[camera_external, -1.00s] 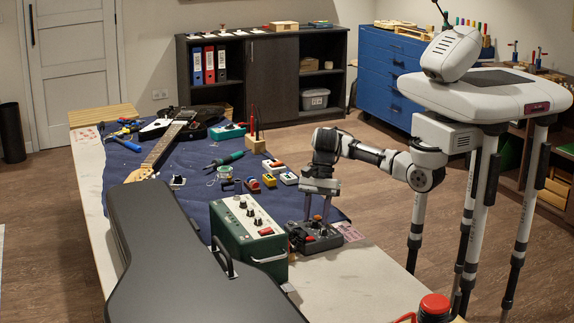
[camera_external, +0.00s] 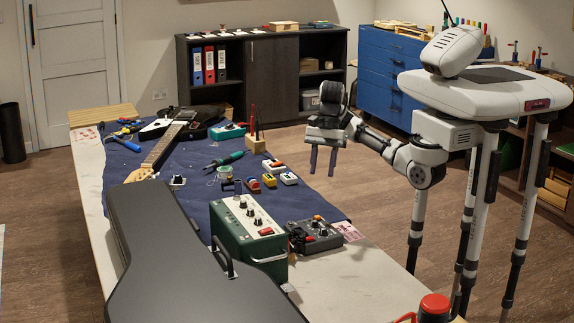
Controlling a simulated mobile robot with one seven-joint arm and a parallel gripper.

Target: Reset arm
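My gripper (camera_external: 323,160) is raised above the right side of the workbench (camera_external: 340,282), pointing down, with its two fingers apart and nothing visible between them. My arm is bent back toward my white body at the right. A dark grey pedal box with knobs (camera_external: 315,235) sits on the bench below the gripper, with clear air between them.
A green amplifier (camera_external: 247,232) and a black guitar case (camera_external: 190,262) stand at the front of the bench. An electric guitar (camera_external: 162,150), small pedals (camera_external: 273,166) and tools lie on the blue cloth (camera_external: 120,172). A dark cabinet (camera_external: 258,77) stands behind.

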